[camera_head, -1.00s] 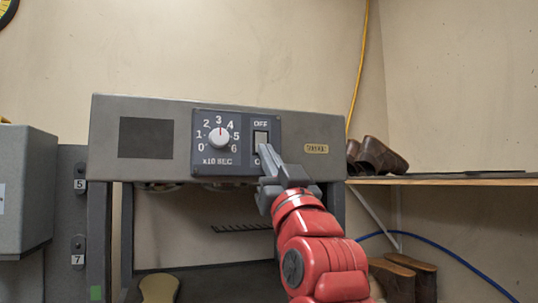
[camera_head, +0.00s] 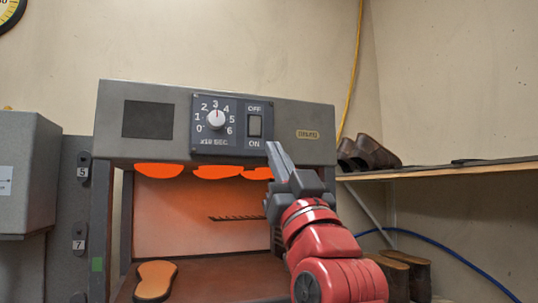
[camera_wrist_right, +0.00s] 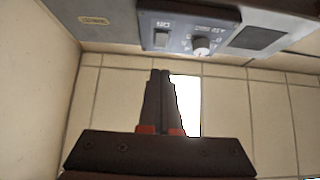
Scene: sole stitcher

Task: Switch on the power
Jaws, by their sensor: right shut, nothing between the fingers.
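The power switch (camera_head: 254,126) is a dark rocker between the OFF and ON labels on the control panel of the grey machine (camera_head: 310,149). It also shows in the right wrist view (camera_wrist_right: 161,39). Orange heating elements (camera_head: 160,170) glow under the machine's head. My right gripper (camera_head: 271,146) is shut and empty. Its fingertips are just below and right of the switch panel, apart from the switch. In the right wrist view the closed fingers (camera_wrist_right: 160,74) point toward the panel. My left gripper is not in view.
A round dial (camera_head: 216,119) sits left of the switch, pointing near 3. A sole (camera_head: 155,281) lies on the machine's bed. A shelf (camera_head: 440,174) with brown shoes (camera_head: 368,153) is at the right. A grey box (camera_head: 28,175) stands at the left.

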